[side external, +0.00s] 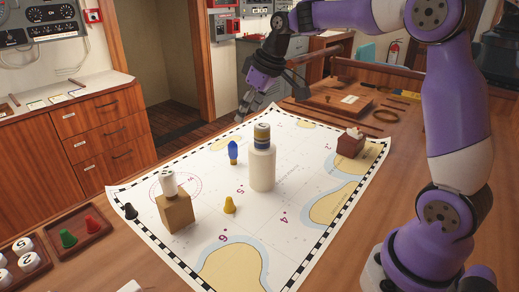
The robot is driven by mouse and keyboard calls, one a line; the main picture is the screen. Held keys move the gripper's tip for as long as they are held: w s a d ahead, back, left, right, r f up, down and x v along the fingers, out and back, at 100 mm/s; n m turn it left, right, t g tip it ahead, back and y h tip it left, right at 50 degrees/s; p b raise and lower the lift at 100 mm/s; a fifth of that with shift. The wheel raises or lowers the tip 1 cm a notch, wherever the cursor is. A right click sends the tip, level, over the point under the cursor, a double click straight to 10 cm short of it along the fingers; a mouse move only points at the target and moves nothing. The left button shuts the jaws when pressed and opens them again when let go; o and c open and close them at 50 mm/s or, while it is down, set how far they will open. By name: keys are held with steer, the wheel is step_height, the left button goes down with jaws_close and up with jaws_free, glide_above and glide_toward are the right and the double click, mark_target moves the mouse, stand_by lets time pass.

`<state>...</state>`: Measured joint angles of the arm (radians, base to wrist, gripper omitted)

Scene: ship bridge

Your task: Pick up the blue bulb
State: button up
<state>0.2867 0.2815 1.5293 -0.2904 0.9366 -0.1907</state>
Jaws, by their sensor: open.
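The blue bulb (233,152) stands upright on the white sea chart (205,249), left of a tall cream bottle-like cylinder with a dark and gold top (262,165). It has a yellowish lower part. My gripper (241,113) hangs above and behind the bulb, close to the chart's far edge. It points down and to the left and is open and empty. It is apart from the bulb. The gap between the fingers is small and partly hidden in this view.
A yellow pawn (229,205), a tan block with a white piece on top (176,210), a black pawn (130,211) and a brown box (350,145) stand on the chart. The chart's front middle is clear.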

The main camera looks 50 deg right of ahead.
glide_toward(236, 144)
steer(key=shift+n, duration=0.3)
steer(key=x, duration=0.9)
steer(key=shift+w+a+f, duration=0.1)
steer(key=shift+w+f, duration=0.1)
steer(key=shift+f, duration=0.1)
steer(key=c, duration=1)
